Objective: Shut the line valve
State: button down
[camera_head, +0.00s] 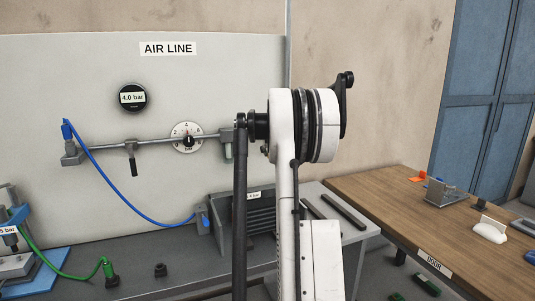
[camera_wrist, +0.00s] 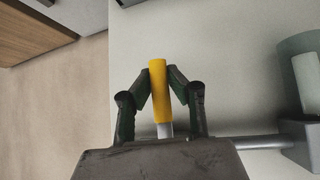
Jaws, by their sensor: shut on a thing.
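In the wrist view my gripper (camera_wrist: 160,88) is shut on a yellow handle (camera_wrist: 157,95), with a dark finger on each side of it. The handle stands upright in the picture, with a pale stem below it. A grey pipe (camera_wrist: 248,142) runs right from behind the gripper to a grey block (camera_wrist: 303,148). In the head view the pipe (camera_head: 160,141) crosses the AIR LINE panel (camera_head: 60,90). My arm covers its right end, so the yellow handle and my gripper are hidden there. A separate black lever (camera_head: 133,165) hangs from the pipe further left.
A pressure display (camera_head: 132,97) reads 4.0 bar. A white dial (camera_head: 187,138) sits on the pipe. A blue hose (camera_head: 120,192) loops down to a grey ribbed unit (camera_head: 258,217). A wooden table (camera_head: 395,215) with small parts stands at the right.

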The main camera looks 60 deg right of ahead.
jog(key=c, duration=1.6)
grip_release()
jog(key=shift+s, duration=0.15)
jog(key=shift+c, duration=0.2)
jog(key=v, duration=1.2)
